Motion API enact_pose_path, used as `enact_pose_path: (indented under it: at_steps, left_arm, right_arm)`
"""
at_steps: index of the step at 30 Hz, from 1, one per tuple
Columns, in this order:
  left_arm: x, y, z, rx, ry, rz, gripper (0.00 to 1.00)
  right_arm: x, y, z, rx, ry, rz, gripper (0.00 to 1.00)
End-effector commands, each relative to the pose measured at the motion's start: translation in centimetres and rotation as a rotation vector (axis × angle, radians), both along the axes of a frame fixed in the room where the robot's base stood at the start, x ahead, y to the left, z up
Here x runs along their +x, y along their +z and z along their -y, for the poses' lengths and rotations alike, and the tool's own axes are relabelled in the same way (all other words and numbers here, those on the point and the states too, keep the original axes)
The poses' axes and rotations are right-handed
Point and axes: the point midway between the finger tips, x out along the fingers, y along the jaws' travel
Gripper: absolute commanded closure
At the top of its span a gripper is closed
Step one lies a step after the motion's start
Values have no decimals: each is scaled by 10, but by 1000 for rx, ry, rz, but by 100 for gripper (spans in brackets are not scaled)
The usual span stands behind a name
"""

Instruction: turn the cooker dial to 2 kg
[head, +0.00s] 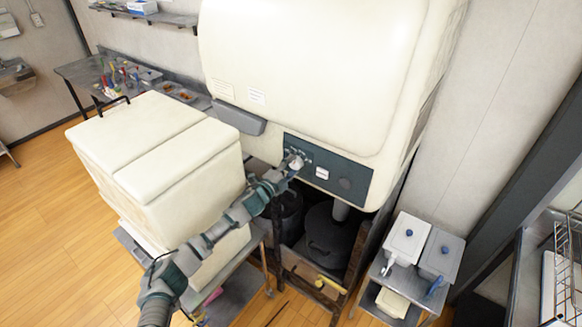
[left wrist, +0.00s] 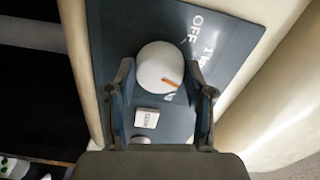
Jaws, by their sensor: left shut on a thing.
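The cooker (head: 310,65) is a large cream machine with a dark blue-grey control panel (head: 362,192) on its lower front. The dial (left wrist: 156,66) is a white round knob with an orange mark, which points right and slightly down in the left wrist view. "OFF" and part of a "1k" marking show on the panel there; other marks are partly hidden by a finger. My left gripper (head: 292,163) is at the panel's left part; in the left wrist view its fingers (left wrist: 160,78) are on either side of the dial, shut on it. My right gripper is not in view.
A cream double-lidded bin (head: 165,140) stands left of the cooker, close to my left arm. A dark pot (head: 328,238) sits under the cooker. A small cart (head: 385,283) with lidded containers is at the right. Open wooden floor (head: 45,220) lies at the left.

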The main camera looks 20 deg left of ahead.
Motion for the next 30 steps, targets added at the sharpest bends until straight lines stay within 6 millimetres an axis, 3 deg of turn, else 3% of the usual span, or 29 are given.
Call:
enact_pose_path:
  at_steps: [5,6,8,20,23,30]
  left_arm:
    - [-1,-6,1,2,-1,-9,82]
    - [-1,-6,1,1,-1,-9,38]
    - [-1,-6,1,1,0,-8,23]
    - [-5,-3,-1,-1,-1,-4,22]
    - [-17,-4,-7,0,0,-5,22]
    - [-67,-5,-24,1,0,-7,22]
  right_arm:
    - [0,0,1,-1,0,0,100]
    - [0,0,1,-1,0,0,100]
    - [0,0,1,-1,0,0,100]
    - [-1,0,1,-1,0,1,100]
    - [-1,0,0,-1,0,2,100]
    - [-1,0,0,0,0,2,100]
